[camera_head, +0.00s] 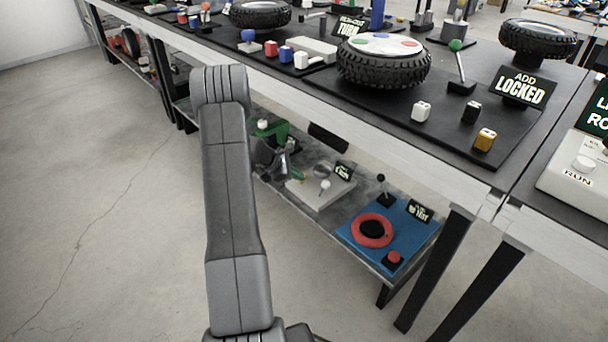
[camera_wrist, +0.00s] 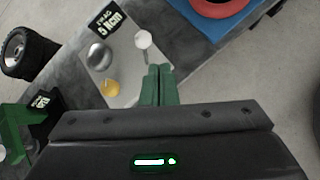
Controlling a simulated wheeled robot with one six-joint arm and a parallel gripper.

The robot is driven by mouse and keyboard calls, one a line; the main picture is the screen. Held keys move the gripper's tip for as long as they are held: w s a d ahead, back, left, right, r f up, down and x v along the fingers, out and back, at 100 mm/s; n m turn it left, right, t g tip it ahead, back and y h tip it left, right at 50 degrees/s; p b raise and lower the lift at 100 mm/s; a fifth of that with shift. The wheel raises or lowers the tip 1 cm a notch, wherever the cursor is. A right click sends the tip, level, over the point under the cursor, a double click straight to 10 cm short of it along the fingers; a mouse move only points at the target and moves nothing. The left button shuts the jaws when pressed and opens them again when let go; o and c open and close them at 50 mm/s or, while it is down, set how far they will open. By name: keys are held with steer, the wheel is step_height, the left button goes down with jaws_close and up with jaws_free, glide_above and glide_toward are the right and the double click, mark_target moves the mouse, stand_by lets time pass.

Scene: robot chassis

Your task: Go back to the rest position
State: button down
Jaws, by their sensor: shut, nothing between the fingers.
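In the wrist view my gripper (camera_wrist: 159,84) has its two green fingers together, with nothing between them. It is over the lower shelf, and its fingertips appear near a pale plate (camera_wrist: 127,62) that carries a white-topped knob (camera_wrist: 142,41), a silver dome and a yellow piece. In the head view my grey arm rises in front of the table, and the gripper is mostly hidden behind it near the lower shelf. I cannot tell whether the fingers touch anything.
The upper table (camera_head: 455,152) holds a tyre (camera_head: 384,72), an "ADD LOCKED" sign (camera_head: 523,87) and small blocks. The lower shelf holds a red ring (camera_head: 359,232) on a blue mat (camera_head: 402,259). A table leg (camera_head: 437,270) stands at right. The floor (camera_head: 90,190) is open at left.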

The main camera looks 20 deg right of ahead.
steer(key=shift+s+a+r, duration=0.4)
steer(key=shift+a+r, duration=0.1)
steer(key=shift+r, duration=0.15)
